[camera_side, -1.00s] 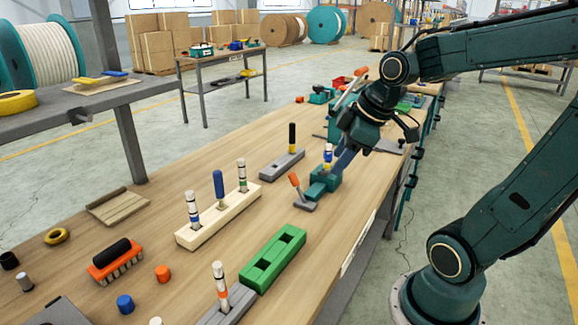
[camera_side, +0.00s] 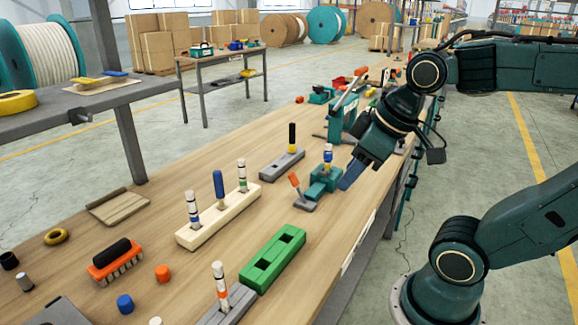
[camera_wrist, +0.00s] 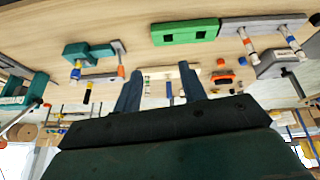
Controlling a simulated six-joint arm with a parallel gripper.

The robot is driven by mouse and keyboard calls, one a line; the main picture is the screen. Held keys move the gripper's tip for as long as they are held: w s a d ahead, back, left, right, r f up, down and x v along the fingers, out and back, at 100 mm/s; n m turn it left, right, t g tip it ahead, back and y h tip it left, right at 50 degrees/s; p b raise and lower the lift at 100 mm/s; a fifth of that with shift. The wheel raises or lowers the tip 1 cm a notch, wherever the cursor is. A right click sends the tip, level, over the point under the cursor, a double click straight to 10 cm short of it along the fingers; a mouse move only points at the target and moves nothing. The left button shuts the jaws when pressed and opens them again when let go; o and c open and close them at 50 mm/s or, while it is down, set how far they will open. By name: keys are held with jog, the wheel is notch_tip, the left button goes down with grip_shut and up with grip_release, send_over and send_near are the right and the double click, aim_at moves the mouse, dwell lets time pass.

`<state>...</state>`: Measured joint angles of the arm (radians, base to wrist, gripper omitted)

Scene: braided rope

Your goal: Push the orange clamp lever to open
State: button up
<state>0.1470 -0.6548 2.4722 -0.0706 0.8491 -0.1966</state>
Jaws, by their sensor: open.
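A teal clamp (camera_side: 325,181) stands on the wooden table on a grey base, with an upright blue, white and yellow rope piece (camera_side: 327,158) at it. Its orange-tipped lever (camera_side: 294,181) leans up and to the left. In the wrist view the clamp (camera_wrist: 88,50) is at the upper left, with the orange lever tip (camera_wrist: 121,71) beside it. My gripper (camera_side: 345,185) is just right of the clamp, pointing down-left; I cannot tell if it touches. In the wrist view my gripper's two blue fingers (camera_wrist: 158,88) stand apart with nothing held between them.
A green two-slot block (camera_side: 273,259) lies in front of the clamp. A cream block (camera_side: 217,216) with several upright pegs is to the left. A grey block with a black and yellow peg (camera_side: 283,162) is behind. The table's right edge is close to my gripper.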

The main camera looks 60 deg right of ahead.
jog(key=shift+s+a, duration=0.25)
jog(key=shift+s, duration=0.05)
jog(key=shift+s+m, duration=0.1)
jog(key=shift+m, duration=0.2)
jog(key=shift+s+a+r+m, duration=0.1)
jog(key=shift+s+a+m, duration=0.3)
jog(key=shift+s+a, duration=0.25)
